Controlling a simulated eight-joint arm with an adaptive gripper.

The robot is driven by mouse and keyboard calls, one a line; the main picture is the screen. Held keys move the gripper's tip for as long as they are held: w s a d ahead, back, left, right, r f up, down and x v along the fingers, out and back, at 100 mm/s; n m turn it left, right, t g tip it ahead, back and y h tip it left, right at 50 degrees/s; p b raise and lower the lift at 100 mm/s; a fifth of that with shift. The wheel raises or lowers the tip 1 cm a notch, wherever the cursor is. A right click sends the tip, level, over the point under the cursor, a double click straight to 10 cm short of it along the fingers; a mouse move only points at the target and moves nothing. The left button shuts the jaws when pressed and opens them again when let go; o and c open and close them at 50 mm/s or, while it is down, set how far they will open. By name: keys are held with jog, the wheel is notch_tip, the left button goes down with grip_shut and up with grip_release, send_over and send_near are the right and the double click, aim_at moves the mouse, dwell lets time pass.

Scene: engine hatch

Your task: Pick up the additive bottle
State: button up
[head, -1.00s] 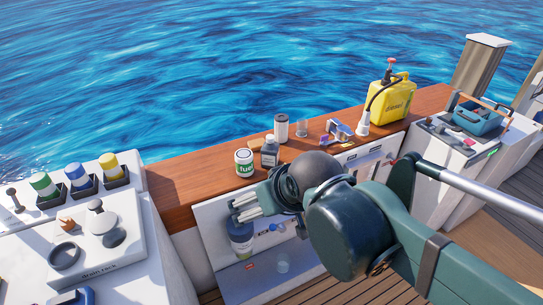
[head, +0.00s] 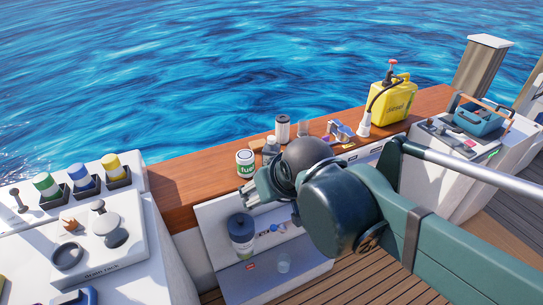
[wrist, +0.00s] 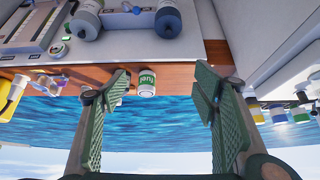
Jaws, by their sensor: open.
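The likely additive bottle is a small grey bottle (head: 270,147) on the wooden ledge, just right of a green-and-white fuel can (head: 245,163). My gripper's wrist hides its lower part in the head view. I cannot read its label. My gripper (head: 250,198) is in front of and below the ledge, near the fuel can, empty and apart from the bottle. In the wrist view, which is upside down, my gripper (wrist: 163,88) has its fingers wide apart. The fuel can (wrist: 147,83) shows between them, nearer the left finger. I cannot make out the bottle clearly there.
Several coloured-capped containers (head: 83,178) sit at left.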

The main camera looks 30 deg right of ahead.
jog(key=w+d+r+m+p, duration=0.2)
jog(key=w+d+p, duration=0.1)
jog(key=w, duration=0.6)
jog(key=m+g+h+p, duration=0.2)
jog(key=m+g+p, duration=0.1)
jog(key=p, duration=0.2)
send_near(271, 146)
jog(key=s+a+r, duration=0.2)
jog(key=s+a, duration=0.3)
jog(key=w+d+f+p, duration=0.1)
jog(key=w+f, duration=0.1)
jog(key=w+d+f+m+p, duration=0.1)
jog(key=w+d+f, duration=0.1)
jog(key=w+d+f+m+p, duration=0.1)
jog(key=w+d+f, duration=0.1)
jog(key=shift+w+f+h, duration=0.3)
jog(key=shift+w+f, duration=0.1)
jog(key=shift+w+d+f+m, duration=0.15)
jog(key=shift+w+d+f, duration=0.05)
jog(key=shift+f, duration=0.2)
jog(key=shift+w+d+f+m, duration=0.15)
jog(key=shift+w+d+f, duration=0.1)
jog(key=shift+f, duration=0.1)
jog(key=shift+f, duration=0.15)
jog(key=shift+w+d+f+g, duration=0.15)
jog(key=shift+f, duration=0.4)
jog(key=shift+w+d+f+g, duration=0.15)
jog(key=shift+d+f, duration=0.05)
jog(key=shift+f, duration=0.3)
jog(key=shift+f, duration=0.15)
